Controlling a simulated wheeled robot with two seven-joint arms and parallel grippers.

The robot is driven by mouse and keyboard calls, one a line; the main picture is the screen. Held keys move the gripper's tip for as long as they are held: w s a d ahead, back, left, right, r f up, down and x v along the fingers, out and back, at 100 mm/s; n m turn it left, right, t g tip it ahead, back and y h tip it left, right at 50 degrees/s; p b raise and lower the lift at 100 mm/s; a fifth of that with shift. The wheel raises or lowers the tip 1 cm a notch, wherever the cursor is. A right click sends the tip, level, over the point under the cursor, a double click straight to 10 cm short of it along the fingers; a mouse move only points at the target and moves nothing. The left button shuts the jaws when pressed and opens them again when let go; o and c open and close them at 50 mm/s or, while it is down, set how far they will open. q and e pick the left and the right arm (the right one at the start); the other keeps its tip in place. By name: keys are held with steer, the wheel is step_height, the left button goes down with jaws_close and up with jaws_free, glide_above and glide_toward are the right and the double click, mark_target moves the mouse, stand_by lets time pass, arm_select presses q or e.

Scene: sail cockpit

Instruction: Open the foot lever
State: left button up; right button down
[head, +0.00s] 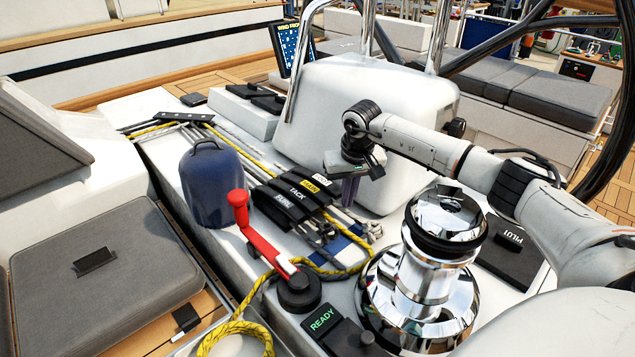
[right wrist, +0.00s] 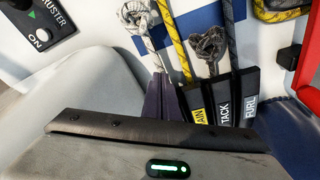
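The foot lever (head: 323,163) is the far one in a row of black rope-clutch levers in the head view; its label is partly covered by my wrist. The main lever (head: 318,181), tack lever (head: 298,193) and furl lever (head: 282,203) lie beside it, all down. My right gripper (head: 349,195) points down just right of the row. Its dark fingers look shut together, with nothing visible between them. In the right wrist view the fingertips (right wrist: 165,92) are beside the main lever (right wrist: 197,103), and the foot lever is hidden. My left gripper is out of view.
A red winch handle (head: 262,238) and blue bag (head: 212,185) stand to the left. A chrome winch (head: 425,265) stands close to my right forearm. Yellow and grey ropes run through the clutches. A white pod (head: 370,95) rises behind the gripper.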

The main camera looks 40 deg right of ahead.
steer(key=shift+w, duration=0.45)
stand_by(0.3)
steer(key=shift+r, duration=0.15)
steer(key=shift+w+r+p, duration=0.3)
steer(key=shift+r+p, duration=0.1)
steer(key=shift+r, duration=0.65)
steer(key=shift+w+r+p, duration=0.2)
steer(key=shift+r+p, duration=0.05)
steer(key=shift+r, duration=0.25)
steer(key=shift+w+r+p, duration=0.2)
steer(key=shift+r+p, duration=0.05)
steer(key=shift+r, duration=0.25)
steer(key=shift+a, duration=0.1)
